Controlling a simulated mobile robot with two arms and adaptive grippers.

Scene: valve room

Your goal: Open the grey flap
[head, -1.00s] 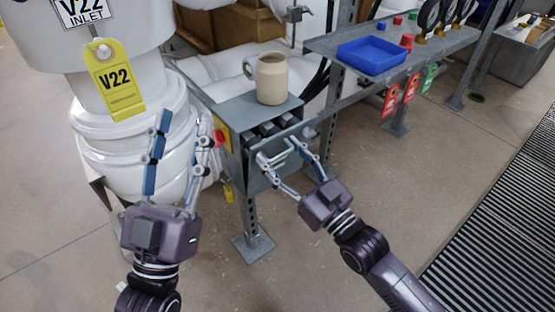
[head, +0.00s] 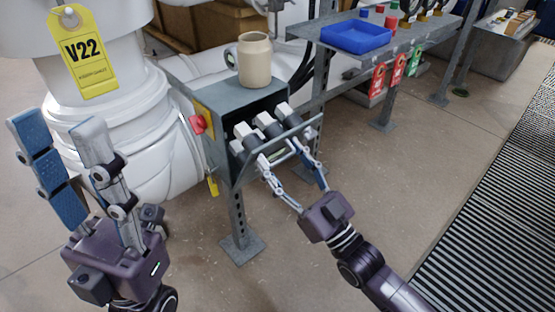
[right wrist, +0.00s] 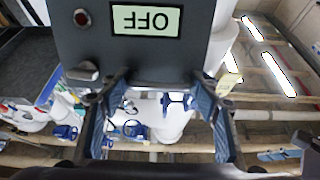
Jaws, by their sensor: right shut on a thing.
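The grey flap (head: 276,162) is on the front of a grey box (head: 203,95) in the head view. It is tilted outward at the top, and the box's inside shows above it. My right gripper (head: 281,153) is at the flap's front and shut on it; the exact contact is hard to see. In the right wrist view its fingers (right wrist: 158,92) stand apart beneath a dark grey panel (right wrist: 190,55) with an upside-down OFF label. My left gripper (head: 58,122) is open and empty, left of the box.
Several white-ended dark parts (head: 265,121) show inside the box. A beige mug (head: 255,60) stands on top. A red knob (head: 197,124) is on the box's left side. A white vessel (head: 120,110) stands left, and a shelf with a blue tray (head: 357,38) is behind right.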

